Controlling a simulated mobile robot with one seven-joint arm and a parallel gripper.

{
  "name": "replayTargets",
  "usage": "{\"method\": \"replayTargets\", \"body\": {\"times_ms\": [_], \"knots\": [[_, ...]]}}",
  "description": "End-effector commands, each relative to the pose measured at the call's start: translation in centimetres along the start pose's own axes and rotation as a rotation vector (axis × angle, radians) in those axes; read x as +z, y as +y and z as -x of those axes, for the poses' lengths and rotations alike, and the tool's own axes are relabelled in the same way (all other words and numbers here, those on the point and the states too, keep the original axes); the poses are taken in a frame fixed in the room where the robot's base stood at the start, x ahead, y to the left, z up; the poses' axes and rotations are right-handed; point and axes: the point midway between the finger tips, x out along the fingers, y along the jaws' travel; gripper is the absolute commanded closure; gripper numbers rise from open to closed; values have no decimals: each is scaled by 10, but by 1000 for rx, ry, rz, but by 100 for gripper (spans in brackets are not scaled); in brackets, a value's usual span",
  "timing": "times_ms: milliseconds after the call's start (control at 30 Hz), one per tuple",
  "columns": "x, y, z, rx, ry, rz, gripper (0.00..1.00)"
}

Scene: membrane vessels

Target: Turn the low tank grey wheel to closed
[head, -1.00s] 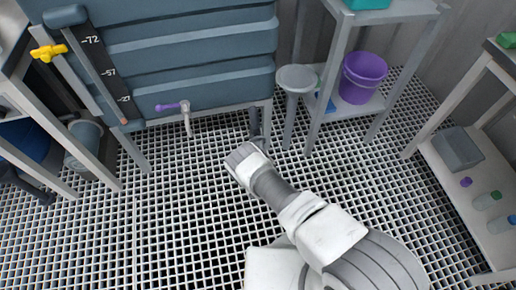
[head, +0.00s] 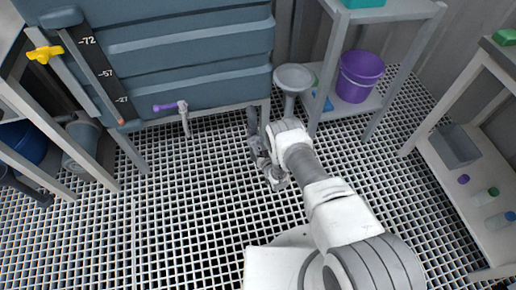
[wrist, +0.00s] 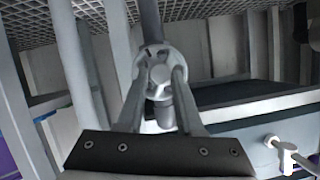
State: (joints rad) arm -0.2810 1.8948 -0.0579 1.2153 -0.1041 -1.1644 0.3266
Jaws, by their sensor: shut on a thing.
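The grey wheel (wrist: 157,56) shows in the wrist view as a small round piece on a grey pipe (wrist: 149,18). My gripper (wrist: 161,78) has one finger on each side of it and is shut on it. In the head view my gripper (head: 259,150) is low beside the right leg of the blue-grey tank (head: 190,55), near a dark pipe (head: 252,121). The wheel cannot be made out there, and my arm covers part of that area. Whether the wheel stands at open or closed cannot be told.
A purple-handled tap (head: 170,106) hangs under the tank's front. A pale funnel-topped stand (head: 292,78) and a shelf with a purple bucket (head: 360,75) stand close on the right. A bench with bottles (head: 484,193) is farther right. The grating floor (head: 200,220) in front is clear.

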Motion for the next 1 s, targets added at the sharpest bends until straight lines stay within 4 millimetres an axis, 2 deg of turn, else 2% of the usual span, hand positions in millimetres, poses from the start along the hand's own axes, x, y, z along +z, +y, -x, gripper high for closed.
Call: {"method": "replayTargets", "body": {"times_ms": [600, 1000], "knots": [[2, 8, -1, -213, 2, -523, 100], [4, 9, -2, -298, 1, -726, 100]]}}
